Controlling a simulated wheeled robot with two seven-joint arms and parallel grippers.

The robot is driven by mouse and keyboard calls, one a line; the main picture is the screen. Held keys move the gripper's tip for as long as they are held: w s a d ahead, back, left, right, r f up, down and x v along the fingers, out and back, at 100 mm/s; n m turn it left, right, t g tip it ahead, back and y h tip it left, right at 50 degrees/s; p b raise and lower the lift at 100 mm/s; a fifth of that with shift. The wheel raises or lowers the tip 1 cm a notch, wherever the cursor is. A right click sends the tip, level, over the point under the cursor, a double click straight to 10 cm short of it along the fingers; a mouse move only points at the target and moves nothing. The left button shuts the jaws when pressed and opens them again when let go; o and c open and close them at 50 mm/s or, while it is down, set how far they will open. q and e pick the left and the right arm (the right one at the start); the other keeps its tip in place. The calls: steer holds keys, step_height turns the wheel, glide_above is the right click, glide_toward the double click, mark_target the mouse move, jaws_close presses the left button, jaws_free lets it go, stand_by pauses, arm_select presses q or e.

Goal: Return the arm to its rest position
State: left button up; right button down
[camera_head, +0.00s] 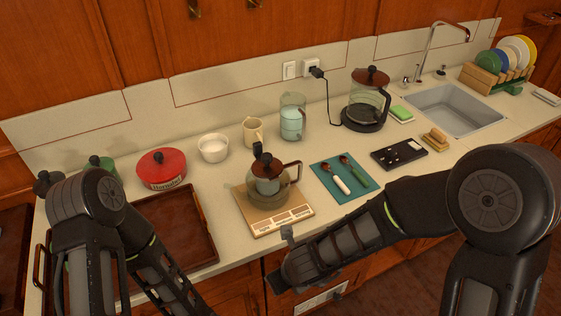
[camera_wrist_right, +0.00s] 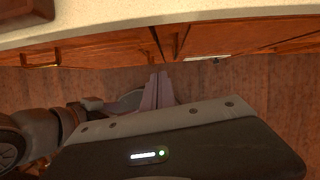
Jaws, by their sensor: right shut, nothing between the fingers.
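My right arm (camera_head: 345,235) comes in from the right in the head view. Its forearm reaches left, in front of the counter's front edge. In the right wrist view my right gripper (camera_wrist_right: 158,88) shows its two fingers together with nothing between them. It points at open space by the cabinet fronts, below the counter edge. My left arm (camera_head: 95,215) is bent at the left of the head view, in front of the brown tray. Its lower part runs out of the bottom of the picture, and the left gripper is not seen.
A sink (camera_head: 455,108) is at the right.

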steer(key=s+d+f+n+g, duration=0.1)
steer(key=s+f+n, duration=0.3)
steer(key=n, duration=0.5)
steer(key=s+d+f+n+g+y, duration=0.1)
steer(key=s+d+f+n, duration=0.2)
steer(key=f+n, duration=0.4)
steer(key=s+d+f+n+g, duration=0.1)
steer(key=s+f+n, duration=0.4)
steer(key=n, duration=0.6)
steer(key=shift+s+d+f+n+y+b, duration=0.3)
steer(key=shift+d+f+b, duration=0.1)
steer(key=shift+d+f, duration=0.3)
steer(key=shift+d, duration=0.1)
